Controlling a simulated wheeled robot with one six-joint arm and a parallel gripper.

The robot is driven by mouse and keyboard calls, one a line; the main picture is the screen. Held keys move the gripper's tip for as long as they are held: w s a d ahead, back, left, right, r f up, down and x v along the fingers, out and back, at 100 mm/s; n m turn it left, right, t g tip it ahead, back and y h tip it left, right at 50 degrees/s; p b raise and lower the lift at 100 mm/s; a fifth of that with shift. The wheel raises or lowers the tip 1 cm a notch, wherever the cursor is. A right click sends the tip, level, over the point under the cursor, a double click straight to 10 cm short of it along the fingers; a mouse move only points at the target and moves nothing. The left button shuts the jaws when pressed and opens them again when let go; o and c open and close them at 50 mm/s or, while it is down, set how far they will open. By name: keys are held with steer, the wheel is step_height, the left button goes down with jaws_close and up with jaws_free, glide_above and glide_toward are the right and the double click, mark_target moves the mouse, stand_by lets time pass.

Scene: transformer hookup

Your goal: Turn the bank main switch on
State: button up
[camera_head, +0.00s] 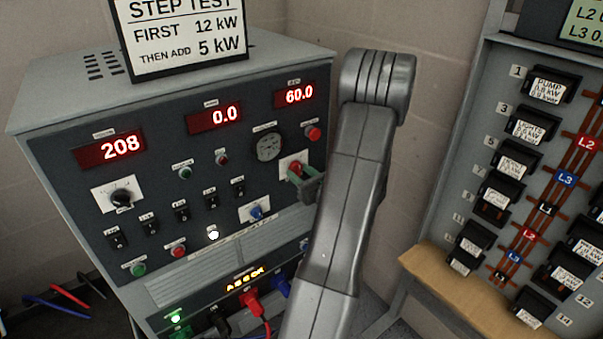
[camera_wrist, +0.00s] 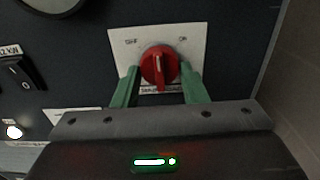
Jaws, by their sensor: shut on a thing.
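The bank main switch is a red rotary knob (camera_wrist: 159,63) on a white plate marked OFF at left and ON at right in the wrist view. Its raised grip runs roughly up and down, between the two marks. My gripper (camera_wrist: 160,72) has its green fingers on either side of the knob and is shut on it. In the head view the red knob (camera_head: 295,168) sits at the right of the dark panel, partly hidden by my gripper (camera_head: 302,177).
The load bank (camera_head: 180,75) shows red readouts 208, 0.0 and 60.0. A round gauge (camera_head: 268,147) and a red button (camera_head: 313,133) are close above the knob. Black toggles and a blue knob (camera_head: 256,213) lie to its left. A breaker panel (camera_head: 455,130) stands at right.

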steer(key=m+p, duration=0.1)
steer(key=m, duration=0.3)
steer(key=shift+r+m+p, duration=0.1)
steer(key=shift+m+p, duration=0.2)
steer(key=shift+s+a+m+p, duration=0.1)
steer(key=shift+m+p, duration=0.85)
steer(key=shift+m, duration=1.25)
steer(key=o, duration=0.9)
steer(key=shift+o, duration=0.2)
steer(key=b+v, duration=0.2)
steer(key=v, duration=1.1)
steer(key=shift+s+d, duration=0.25)
steer(key=shift+s, duration=0.1)
